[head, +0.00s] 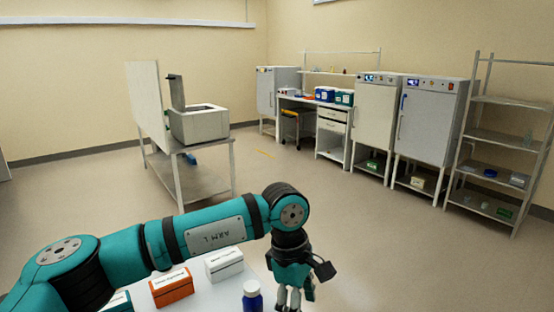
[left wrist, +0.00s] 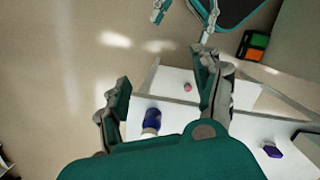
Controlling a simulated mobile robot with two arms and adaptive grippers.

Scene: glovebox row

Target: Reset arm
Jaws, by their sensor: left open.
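My left arm (head: 205,240) reaches in from the left across the lower part of the head view, its elbow bent and its wrist turned down. My left gripper (head: 294,298) hangs at the bottom edge, to the right of a blue bottle with a white cap (head: 252,298). In the left wrist view the left gripper (left wrist: 158,88) has its fingers spread, with nothing between them. Teal and grey finger-like parts, perhaps of my right gripper (left wrist: 185,14), show at the top, cut off.
A white table (head: 205,293) below my arm holds an orange box (head: 171,287), a white box (head: 224,264) and a teal box (head: 118,302). Beyond open floor (head: 340,225) stand a bench (head: 205,180) with a grey apparatus (head: 200,124), cabinets (head: 428,120) and a shelf rack (head: 500,140).

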